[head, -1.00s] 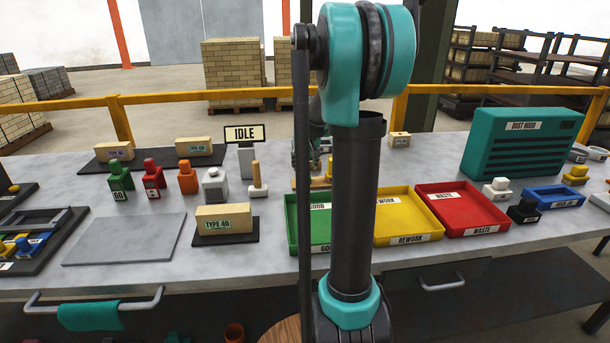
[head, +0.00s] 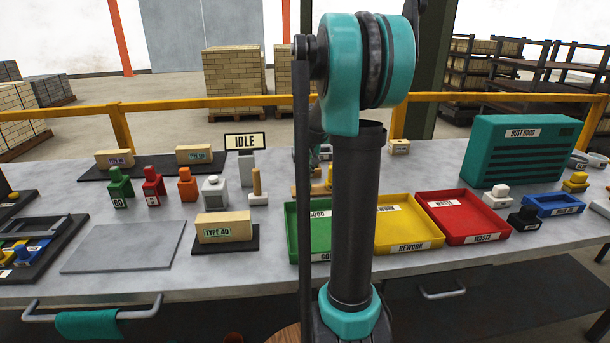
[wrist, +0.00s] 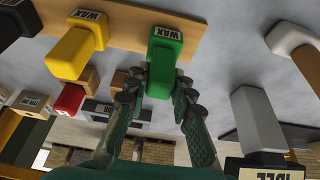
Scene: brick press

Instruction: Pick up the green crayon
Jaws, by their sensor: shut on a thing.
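The green crayon (wrist: 165,62), a block with a white WAX label, stands out in the wrist view. My gripper (wrist: 166,84) has its two dark fingers closed on either side of it. The crayon's labelled end overlaps the wooden board (wrist: 120,27); I cannot tell whether it touches the board or is clear of it. A yellow WAX crayon (wrist: 77,50) is beside it on the left. In the head view my arm hides the green crayon and most of the gripper.
In the wrist view a red piece (wrist: 70,98) lies near the yellow crayon, and a grey post (wrist: 258,120) with the IDLE sign is at right. In the head view the green tray (head: 305,247), yellow tray (head: 408,245) and red tray (head: 465,238) are along the bench front.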

